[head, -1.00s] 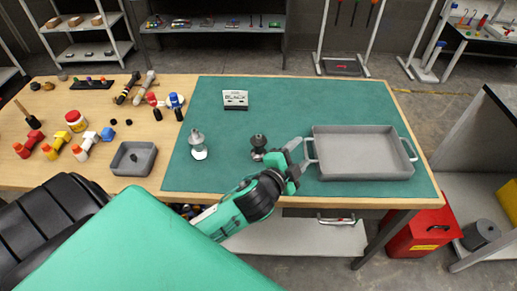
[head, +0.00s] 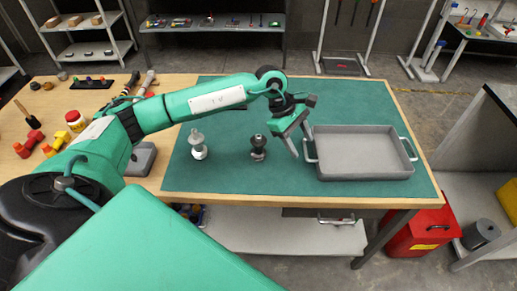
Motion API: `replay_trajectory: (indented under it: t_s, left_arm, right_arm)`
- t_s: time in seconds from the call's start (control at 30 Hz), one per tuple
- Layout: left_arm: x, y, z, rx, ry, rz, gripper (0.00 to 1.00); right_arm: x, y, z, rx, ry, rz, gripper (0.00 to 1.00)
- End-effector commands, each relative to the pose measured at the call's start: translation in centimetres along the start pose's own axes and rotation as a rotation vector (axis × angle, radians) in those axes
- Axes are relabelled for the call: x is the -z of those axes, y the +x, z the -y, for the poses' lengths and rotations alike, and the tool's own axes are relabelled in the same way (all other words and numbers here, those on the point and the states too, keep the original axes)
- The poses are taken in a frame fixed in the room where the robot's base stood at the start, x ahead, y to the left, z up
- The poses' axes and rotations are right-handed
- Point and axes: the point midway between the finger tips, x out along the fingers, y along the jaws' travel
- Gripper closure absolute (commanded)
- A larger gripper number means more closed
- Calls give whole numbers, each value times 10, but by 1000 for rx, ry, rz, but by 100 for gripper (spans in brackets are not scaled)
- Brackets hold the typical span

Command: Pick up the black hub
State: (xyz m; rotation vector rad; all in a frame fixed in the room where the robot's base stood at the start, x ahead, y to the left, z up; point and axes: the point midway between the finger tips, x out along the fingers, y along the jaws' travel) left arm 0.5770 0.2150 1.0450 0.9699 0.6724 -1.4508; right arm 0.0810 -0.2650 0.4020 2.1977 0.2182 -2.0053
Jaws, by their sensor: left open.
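The black hub (head: 258,148) stands upright on the green mat, near the front edge of the table and left of the grey tray. My left arm reaches in from the left and arches above the mat. My left gripper (head: 298,146) is open and empty, pointing down just right of the hub and beside the tray's left handle. A gap shows between the gripper and the hub. A similar silver and white piece (head: 198,146) stands on the mat left of the hub. My right gripper is not in view.
A shallow empty grey tray (head: 362,172) with side handles sits on the mat's right. A small grey bin (head: 142,158) is partly hidden behind my arm. Tools and coloured parts lie on the wooden left side. The green mat (head: 228,175) is clear around the hub.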

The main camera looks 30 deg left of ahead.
Motion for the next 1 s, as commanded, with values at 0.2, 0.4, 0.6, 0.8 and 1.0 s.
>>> replay_trajectory:
  t_s: [0.2,0.4,0.6,0.8,1.0]
  left_arm:
    - [92,-69,-2,107,56,-390,46]
    - [120,-90,2,157,52,-503,46]
    - [138,-60,8,162,51,-506,46]
    - [153,-32,12,158,51,-504,46]
    - [160,-19,13,157,53,-504,46]
  right_arm:
    - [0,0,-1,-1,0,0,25]
    - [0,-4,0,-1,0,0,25]
    - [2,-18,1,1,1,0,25]
    - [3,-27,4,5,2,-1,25]
    - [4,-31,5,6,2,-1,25]
